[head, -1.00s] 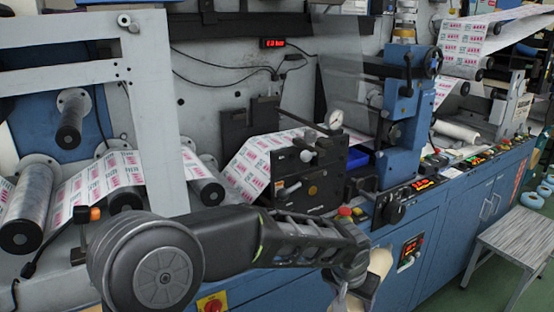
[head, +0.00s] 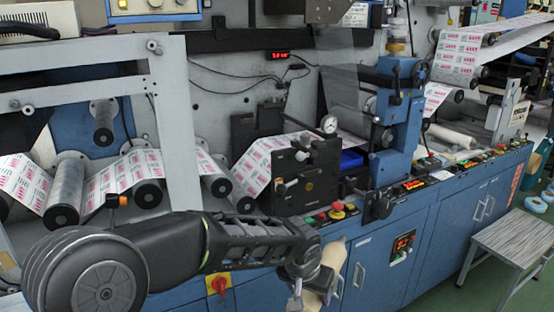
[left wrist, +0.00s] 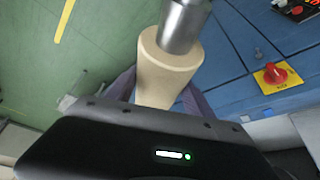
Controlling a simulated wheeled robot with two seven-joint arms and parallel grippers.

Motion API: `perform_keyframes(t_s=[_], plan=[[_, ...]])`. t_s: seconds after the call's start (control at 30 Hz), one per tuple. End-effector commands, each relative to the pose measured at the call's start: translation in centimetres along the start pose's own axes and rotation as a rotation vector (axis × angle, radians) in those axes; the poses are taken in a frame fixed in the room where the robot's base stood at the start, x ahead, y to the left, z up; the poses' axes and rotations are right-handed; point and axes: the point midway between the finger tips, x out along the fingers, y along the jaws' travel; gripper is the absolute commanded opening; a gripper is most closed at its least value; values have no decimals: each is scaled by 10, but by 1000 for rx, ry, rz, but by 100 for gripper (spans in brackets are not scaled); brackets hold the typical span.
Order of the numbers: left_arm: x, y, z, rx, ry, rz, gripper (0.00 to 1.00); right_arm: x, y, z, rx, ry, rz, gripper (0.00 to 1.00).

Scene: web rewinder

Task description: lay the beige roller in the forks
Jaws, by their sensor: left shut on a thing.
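The beige roller (head: 332,262) is at the bottom of the head view, in front of the blue cabinet. In the left wrist view the beige roller (left wrist: 165,72) has a flared end with a bare metal shaft (left wrist: 183,24) sticking out of it. My left gripper (head: 318,286) is shut on the roller; in the left wrist view its dark fingers (left wrist: 160,98) lie on both sides of it. The roller's other end is hidden behind my gripper body. I cannot pick out the forks for certain. My right gripper is not in view.
The blue machine (head: 375,255) stands close to the gripper, with a red knob on a yellow plate (head: 218,286) and a red push button (head: 338,206). Printed web (head: 105,180) runs over dark rollers. A stool (head: 511,242) stands on green floor at the right.

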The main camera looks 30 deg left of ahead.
Motion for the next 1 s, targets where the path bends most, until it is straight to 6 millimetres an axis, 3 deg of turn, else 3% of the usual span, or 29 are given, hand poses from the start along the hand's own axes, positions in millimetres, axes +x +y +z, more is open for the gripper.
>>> perform_keyframes(t_s=[0.23, 0.47, 0.83, 1.0], plan=[[-1, 0, -2, 0, 6, 1, 0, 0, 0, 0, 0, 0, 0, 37], [-13, 0, -7, 0, 7, 1, 0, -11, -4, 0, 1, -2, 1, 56], [-88, 0, -38, 0, 7, 1, 0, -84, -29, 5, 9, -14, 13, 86], [-121, 0, -52, 0, 7, 1, 0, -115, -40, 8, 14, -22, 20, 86]])
